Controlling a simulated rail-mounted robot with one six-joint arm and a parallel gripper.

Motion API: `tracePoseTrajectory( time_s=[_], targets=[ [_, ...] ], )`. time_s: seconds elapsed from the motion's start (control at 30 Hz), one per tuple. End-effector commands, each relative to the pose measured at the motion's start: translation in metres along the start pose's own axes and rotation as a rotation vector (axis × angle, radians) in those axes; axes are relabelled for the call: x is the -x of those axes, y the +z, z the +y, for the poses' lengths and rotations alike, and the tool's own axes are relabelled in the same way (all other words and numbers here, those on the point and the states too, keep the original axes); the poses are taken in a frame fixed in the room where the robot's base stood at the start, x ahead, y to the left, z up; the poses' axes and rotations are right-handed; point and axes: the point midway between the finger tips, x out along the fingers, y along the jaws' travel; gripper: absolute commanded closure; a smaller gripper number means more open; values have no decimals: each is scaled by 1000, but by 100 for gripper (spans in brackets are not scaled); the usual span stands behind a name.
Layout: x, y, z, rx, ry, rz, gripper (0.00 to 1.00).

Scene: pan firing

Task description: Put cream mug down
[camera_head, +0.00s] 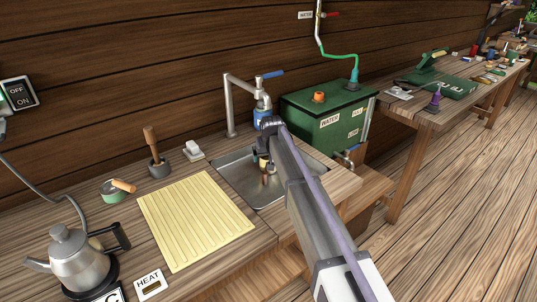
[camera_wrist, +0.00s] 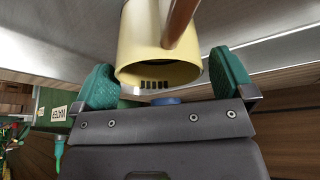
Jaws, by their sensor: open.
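The cream mug (camera_wrist: 150,45) stands between my gripper's green finger pads in the wrist view, with its round end and a row of small dark slots facing the camera. A brown bar crosses in front of it; I cannot tell whether it is the mug's handle. My gripper (camera_wrist: 165,85) is open, with one pad close to each side of the mug. In the head view my gripper (camera_head: 265,150) is down over the sink (camera_head: 232,172), and the mug is mostly hidden behind it.
A tap (camera_head: 232,105) stands behind the sink, and a green water tank (camera_head: 325,112) is to its right. A ridged yellow mat (camera_head: 195,220) lies bare left of the sink.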

Motion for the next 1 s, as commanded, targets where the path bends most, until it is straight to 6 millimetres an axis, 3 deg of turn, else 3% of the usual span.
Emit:
tracePoseTrajectory(
  time_s=[0.03,0.1,0.17,0.5,0.63,0.87,0.93,1.0],
  targets=[
    [21,-3,0,0,0,0,0],
    [38,-3,0,0,0,0,0],
    [36,15,-1,0,0,0,0],
    [68,98,-7,1,0,0,0],
    [73,110,-8,0,0,0,0],
    [74,111,-8,-1,0,-1,0],
    [78,124,0,-11,4,-14,0],
    [88,156,21,-39,13,-52,0]
  ],
)
